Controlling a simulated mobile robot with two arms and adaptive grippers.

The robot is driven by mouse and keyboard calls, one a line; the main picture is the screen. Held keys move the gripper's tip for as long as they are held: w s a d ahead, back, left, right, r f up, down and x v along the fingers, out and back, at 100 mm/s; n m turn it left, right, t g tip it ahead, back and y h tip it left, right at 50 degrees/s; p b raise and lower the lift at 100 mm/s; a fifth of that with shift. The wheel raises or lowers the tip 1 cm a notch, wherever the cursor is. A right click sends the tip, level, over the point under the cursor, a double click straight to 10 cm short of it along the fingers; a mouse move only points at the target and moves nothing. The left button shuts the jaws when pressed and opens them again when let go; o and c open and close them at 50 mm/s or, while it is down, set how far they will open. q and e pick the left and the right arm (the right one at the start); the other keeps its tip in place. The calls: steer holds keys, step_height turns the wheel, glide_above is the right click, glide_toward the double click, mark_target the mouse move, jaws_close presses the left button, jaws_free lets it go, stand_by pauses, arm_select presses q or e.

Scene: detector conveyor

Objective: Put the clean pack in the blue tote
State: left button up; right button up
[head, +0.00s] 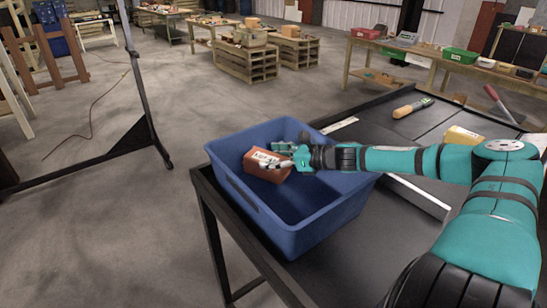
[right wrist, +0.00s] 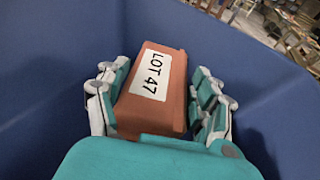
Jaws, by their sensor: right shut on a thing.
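An orange-brown pack (head: 262,171) with a white label is held inside the upper part of the blue tote (head: 300,240). In the right wrist view the pack (right wrist: 155,95) reads "LOT 47", and blue tote walls (right wrist: 45,70) lie around it. My right gripper (head: 277,165) reaches over the tote's right side. Its fingers are shut on the two sides of the pack. Clear tote floor shows below and in front of the pack, which looks raised and a little tilted. My left gripper is not in view.
The tote stands at the left end of a black table (head: 345,270). A yellow pack (head: 462,135) lies behind my right arm. A yellow-handled tool (head: 412,107) lies farther back. A dark stand (head: 145,90) is on the floor to the left.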

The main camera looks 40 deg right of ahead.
steer(key=shift+w+f, duration=0.1)
steer(key=shift+f, duration=0.15)
steer(key=o, duration=1.6)
